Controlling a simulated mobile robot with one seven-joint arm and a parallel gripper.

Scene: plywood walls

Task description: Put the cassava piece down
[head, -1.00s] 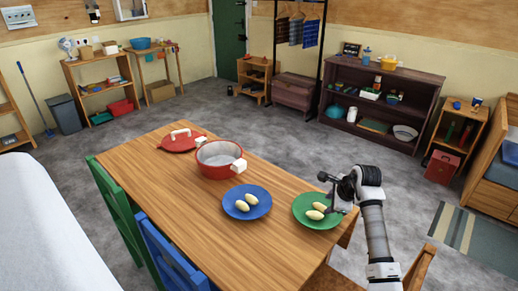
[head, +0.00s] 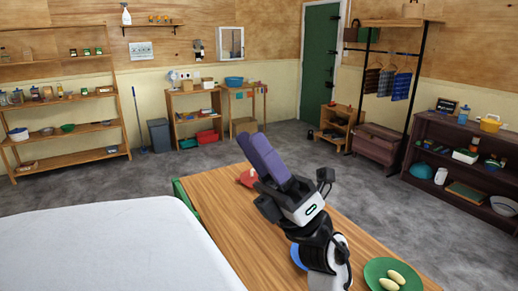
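My gripper (head: 256,148) is raised over the table, its purple fingers pointing up and to the left. The fingers lie close together in this view, and I cannot tell whether they are shut or hold a piece. Two pale cassava pieces (head: 397,277) (head: 388,284) lie on the green plate (head: 374,268) at the table's near right. The blue plate (head: 297,254) shows only as a sliver behind my arm, with its contents hidden. The red lid (head: 247,179) shows partly beside my gripper. The red pot is hidden behind my arm.
The wooden table (head: 222,205) has a bare strip left of my arm. A white surface (head: 110,245) fills the lower left. Shelves (head: 65,115) line the back left wall, and a dark shelf unit (head: 465,160) stands at the right. Grey floor lies open beyond the table.

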